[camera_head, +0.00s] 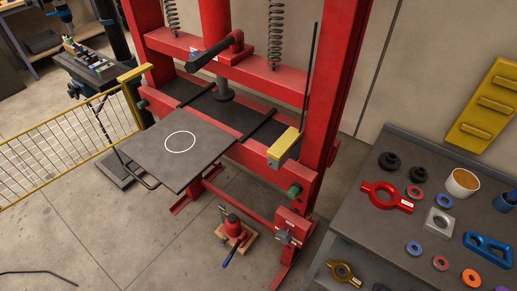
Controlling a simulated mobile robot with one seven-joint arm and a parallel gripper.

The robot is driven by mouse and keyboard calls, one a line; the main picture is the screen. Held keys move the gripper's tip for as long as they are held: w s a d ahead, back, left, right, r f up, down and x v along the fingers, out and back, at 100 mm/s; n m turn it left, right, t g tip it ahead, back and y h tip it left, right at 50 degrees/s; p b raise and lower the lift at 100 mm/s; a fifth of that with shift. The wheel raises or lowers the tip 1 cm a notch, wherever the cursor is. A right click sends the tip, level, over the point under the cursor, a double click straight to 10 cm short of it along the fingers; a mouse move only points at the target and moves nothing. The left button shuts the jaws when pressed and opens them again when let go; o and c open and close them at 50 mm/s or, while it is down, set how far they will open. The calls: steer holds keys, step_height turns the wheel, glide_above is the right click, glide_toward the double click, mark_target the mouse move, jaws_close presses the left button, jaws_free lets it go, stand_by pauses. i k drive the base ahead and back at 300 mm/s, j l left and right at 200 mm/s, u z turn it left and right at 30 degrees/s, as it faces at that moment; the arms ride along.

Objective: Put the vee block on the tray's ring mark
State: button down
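The tray is a flat dark grey plate (150,158) projecting from the front of the red press. A thin white ring mark (167,149) is drawn on it, and nothing lies inside the ring. I cannot surely tell which piece is the vee block. A yellow-topped block with a dark side (286,142) sits at the press's right front. No V-groove can be made out on either. My gripper is not in view.
The red press frame (335,95) rises behind the tray, with a black lever (212,53) above. A yellow mesh fence (60,150) stands left. The bench (385,235) holds a red two-handled ring (387,197), a blue bracket (488,248), a cup (461,184) and several small rings.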

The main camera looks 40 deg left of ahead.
mark_target(180, 141)
steer(key=j, duration=0.55)
steer(key=k+j, duration=0.15)
steer(key=j, duration=1)
steer(key=k+j, duration=0.15)
steer(key=j, duration=1)
steer(key=k+j, duration=0.15)
steer(key=j, duration=0.4)
steer(key=j+z, duration=0.05)
